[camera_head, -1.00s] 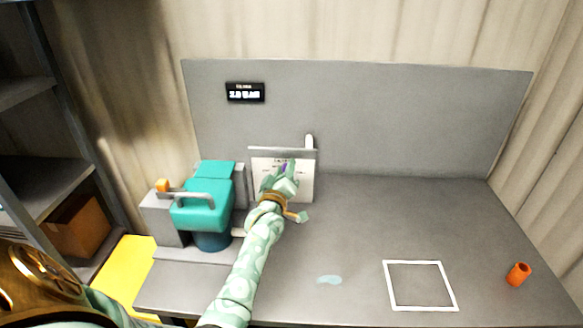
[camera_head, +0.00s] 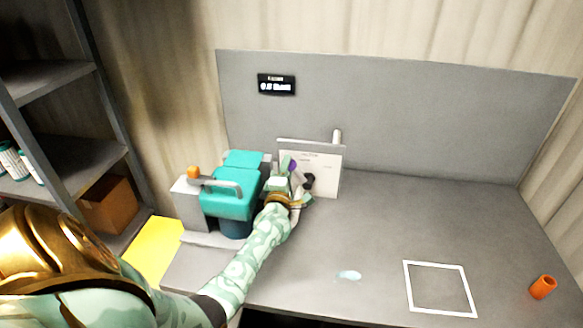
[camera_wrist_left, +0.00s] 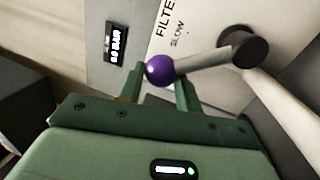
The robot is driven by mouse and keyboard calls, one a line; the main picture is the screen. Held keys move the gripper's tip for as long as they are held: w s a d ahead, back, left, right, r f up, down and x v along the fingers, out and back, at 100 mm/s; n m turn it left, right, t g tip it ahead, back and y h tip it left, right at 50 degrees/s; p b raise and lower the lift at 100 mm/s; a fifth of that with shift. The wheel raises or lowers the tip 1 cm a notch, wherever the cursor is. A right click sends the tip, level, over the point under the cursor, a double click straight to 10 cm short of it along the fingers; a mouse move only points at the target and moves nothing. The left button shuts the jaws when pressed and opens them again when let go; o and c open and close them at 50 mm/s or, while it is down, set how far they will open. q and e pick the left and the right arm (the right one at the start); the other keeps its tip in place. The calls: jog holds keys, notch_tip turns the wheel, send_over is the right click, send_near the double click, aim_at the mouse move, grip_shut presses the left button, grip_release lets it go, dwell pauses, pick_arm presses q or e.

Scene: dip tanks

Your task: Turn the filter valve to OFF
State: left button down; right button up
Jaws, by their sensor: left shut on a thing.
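The filter valve's lever is a grey bar with a purple ball knob (camera_wrist_left: 160,69) at its end and a black hub (camera_wrist_left: 238,46). It is mounted on a white panel (camera_head: 329,173), whose printed "FILTE…" and "SLOW" show in the wrist view. My left gripper (camera_head: 288,179) is shut on the purple knob, which sits between its two green fingers in the wrist view. In the head view the knob (camera_head: 292,165) is up and left of the hub (camera_head: 309,181). Any OFF mark is not readable. My right gripper is out of view.
A teal machine (camera_head: 228,198) with a handle stands close left of my left gripper. A small black display (camera_head: 276,85) is on the grey back wall.

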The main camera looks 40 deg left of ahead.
pick_arm(q)
jog(key=shift+s+f+n, duration=0.15)
jog(key=shift+f+n, duration=0.5)
jog(key=shift+n, duration=0.05)
jog(key=c, duration=1)
grip_release()
jog(key=shift+d, duration=0.1)
jog(key=shift+w+r, duration=0.15)
jog(key=shift+w, duration=0.05)
jog(key=p+v, duration=0.1)
jog(key=v, duration=1.5)
jog(key=shift+d, duration=0.3)
